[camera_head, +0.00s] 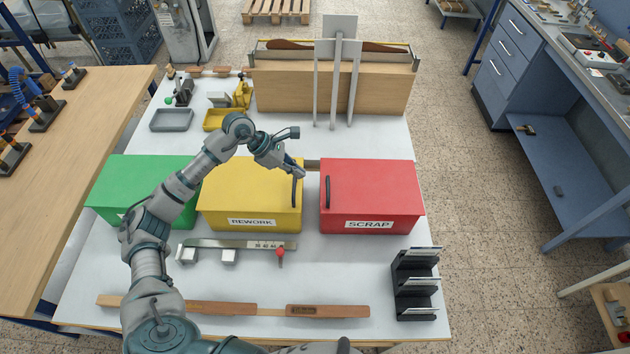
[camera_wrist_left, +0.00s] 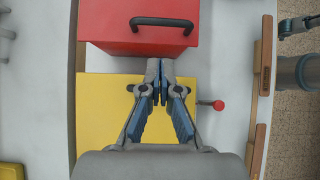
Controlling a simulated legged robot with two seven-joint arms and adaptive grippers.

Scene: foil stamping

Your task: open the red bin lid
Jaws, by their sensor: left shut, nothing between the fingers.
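The red bin (camera_head: 371,225), labelled SCRAP, stands at the right of the row of bins. Its red lid (camera_head: 378,185) lies flat and closed, with a black bar handle (camera_head: 327,190) along its left side. In the left wrist view, the lid (camera_wrist_left: 110,30) fills the top and its handle (camera_wrist_left: 163,21) lies beyond the fingertips. My left gripper (camera_head: 300,173) is above the right part of the yellow bin, left of the red handle. Its fingers (camera_wrist_left: 160,72) are together and empty, apart from the handle. My right gripper cannot be made out.
The yellow REWORK bin (camera_head: 240,195) and green bin (camera_head: 150,175) stand left of the red one, both closed. A wooden press-like block (camera_head: 290,85) is behind. A black rack (camera_head: 400,285) stands front right. Wooden bars (camera_head: 215,307) lie along the front edge.

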